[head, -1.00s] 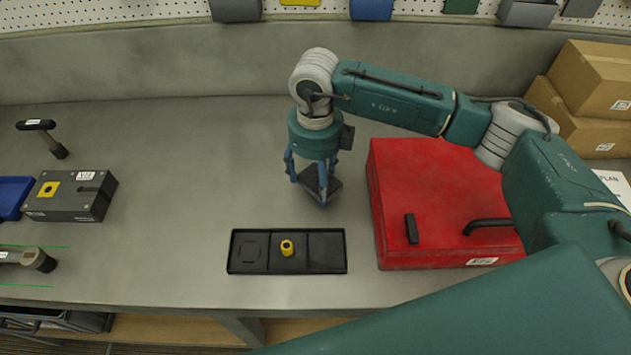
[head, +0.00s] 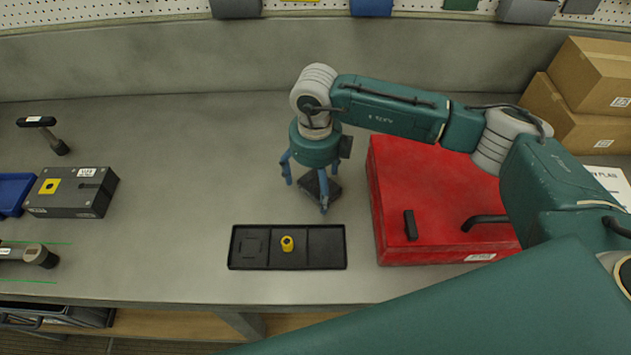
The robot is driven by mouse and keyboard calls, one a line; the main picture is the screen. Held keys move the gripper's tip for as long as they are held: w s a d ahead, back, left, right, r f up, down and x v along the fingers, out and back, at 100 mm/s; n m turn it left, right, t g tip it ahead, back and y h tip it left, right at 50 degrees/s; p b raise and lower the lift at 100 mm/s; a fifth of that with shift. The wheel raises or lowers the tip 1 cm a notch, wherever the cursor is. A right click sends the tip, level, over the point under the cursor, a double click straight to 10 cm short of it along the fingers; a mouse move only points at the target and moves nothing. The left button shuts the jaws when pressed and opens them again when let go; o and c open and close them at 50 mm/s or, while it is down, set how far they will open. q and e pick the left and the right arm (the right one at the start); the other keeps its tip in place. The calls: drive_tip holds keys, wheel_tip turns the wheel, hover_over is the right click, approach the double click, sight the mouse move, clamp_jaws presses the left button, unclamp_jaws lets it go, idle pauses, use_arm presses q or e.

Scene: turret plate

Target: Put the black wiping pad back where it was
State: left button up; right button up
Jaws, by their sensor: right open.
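The black wiping pad (head: 333,187) is a small dark square piece on the grey bench, just behind the black tray. My right gripper (head: 306,192) points down over it with blue fingers spread open; one finger stands in front of the pad and partly hides it. I cannot tell whether the fingers touch it. The black tray (head: 236,263) has three compartments: the left one has a square outline, the middle one holds a yellow ring-shaped part (head: 287,243), and the right one looks empty. My left gripper is not in view.
A red case (head: 440,190) with black handles stands right of the tray, close to my right arm. A dark grey box (head: 75,205), a black-headed tool (head: 45,128) and a blue bin (head: 12,192) are at left. Cardboard boxes (head: 580,95) are at back right. The bench between is clear.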

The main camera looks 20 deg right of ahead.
sight(315, 187)
drive_tip(key=shift+r, duration=0.1)
drive_tip(key=shift+r+p, duration=0.25)
drive_tip(key=shift+p, duration=0.1)
wheel_tip(315, 187, up, 12)
drive_tip(key=b, duration=0.5)
drive_tip(key=shift+f, duration=0.15)
